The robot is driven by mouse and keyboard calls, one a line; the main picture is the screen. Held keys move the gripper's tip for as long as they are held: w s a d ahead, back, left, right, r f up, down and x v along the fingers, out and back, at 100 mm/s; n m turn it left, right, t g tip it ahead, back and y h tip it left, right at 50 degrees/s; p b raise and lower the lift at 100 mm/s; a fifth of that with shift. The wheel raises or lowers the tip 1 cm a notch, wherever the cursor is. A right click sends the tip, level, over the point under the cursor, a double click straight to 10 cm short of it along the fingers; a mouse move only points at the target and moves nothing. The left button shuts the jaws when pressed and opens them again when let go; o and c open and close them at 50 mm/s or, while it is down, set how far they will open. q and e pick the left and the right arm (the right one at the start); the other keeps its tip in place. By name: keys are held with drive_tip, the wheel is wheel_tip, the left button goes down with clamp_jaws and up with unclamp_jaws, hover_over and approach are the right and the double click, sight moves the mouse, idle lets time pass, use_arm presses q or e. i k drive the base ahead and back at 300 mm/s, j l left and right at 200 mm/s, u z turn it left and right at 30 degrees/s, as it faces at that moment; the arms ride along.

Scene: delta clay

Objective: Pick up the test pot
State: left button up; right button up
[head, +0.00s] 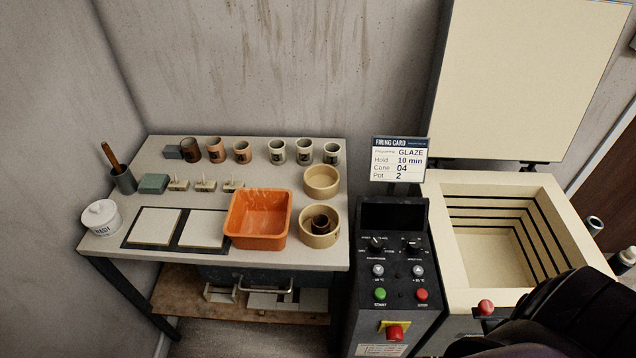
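Several small pots stand in a row along the back of the table. On the left are a dark brown pot (190,150) and two terracotta pots (216,149) (242,152). On the right are three pale pots with dark rims: one left (277,152), one middle (304,152) and one right (331,153). Several bear dark marks too small to read surely. Another small dark pot (319,223) sits inside the front tan ring-shaped container (305,236). I cannot tell which is the test pot. The firing card (398,160) reads GLAZE, 10 min, cone 04, pot 2. Neither gripper shows.
My dark arm covers the lower right.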

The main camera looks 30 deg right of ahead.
sight(320, 221)
drive_tip(key=z, duration=0.9)
